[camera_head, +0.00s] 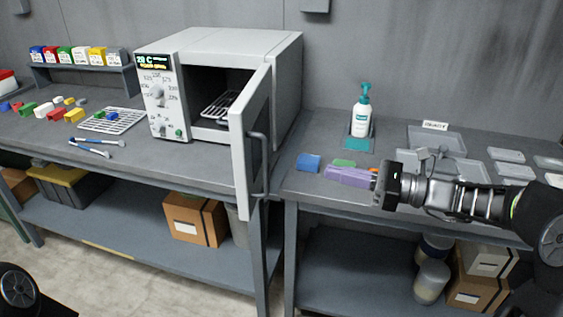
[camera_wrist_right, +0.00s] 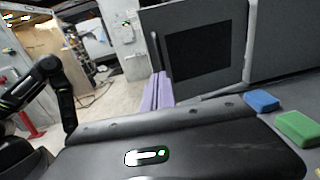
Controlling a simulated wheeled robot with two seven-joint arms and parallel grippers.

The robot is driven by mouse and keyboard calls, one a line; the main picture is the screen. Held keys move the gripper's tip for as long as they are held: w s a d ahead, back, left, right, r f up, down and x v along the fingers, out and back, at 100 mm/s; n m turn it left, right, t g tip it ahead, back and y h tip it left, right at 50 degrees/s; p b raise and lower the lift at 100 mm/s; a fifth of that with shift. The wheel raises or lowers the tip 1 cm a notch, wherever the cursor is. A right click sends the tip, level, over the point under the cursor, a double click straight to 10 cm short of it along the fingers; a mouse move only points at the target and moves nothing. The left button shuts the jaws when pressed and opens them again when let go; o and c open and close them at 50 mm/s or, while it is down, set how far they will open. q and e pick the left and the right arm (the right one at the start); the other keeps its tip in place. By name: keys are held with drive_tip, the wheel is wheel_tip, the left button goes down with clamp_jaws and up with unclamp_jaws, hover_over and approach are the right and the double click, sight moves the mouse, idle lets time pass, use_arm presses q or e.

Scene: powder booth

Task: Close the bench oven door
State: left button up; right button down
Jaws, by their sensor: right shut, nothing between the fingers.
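The bench oven (camera_head: 215,45) is a light grey box on the left bench, with a dial panel and a lit display. Its door (camera_head: 238,150) stands wide open, swung out toward me past the bench front. The door's handle (camera_head: 258,170) is on the face turned right. A wire rack (camera_head: 222,104) shows inside the oven. My right gripper (camera_head: 328,173) has purple fingers, shut and empty, over the right bench, right of the door and apart from it. In the right wrist view the fingers (camera_wrist_right: 158,92) show before the door (camera_wrist_right: 198,50) with its dark window. My left gripper is out of view.
A blue block (camera_head: 308,163) and a green block (camera_head: 344,163) lie close to my right gripper. A pump bottle (camera_head: 361,112) stands behind. Shallow trays (camera_head: 440,140) lie to the right. Small coloured blocks and a wire rack (camera_head: 113,121) lie left of the oven.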

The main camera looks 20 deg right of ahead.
drive_tip(key=p, duration=0.2)
approach(265, 138)
drive_tip(key=w+a+f, duration=0.4)
drive_tip(key=a+f, duration=0.1)
drive_tip(key=shift+f, duration=0.2)
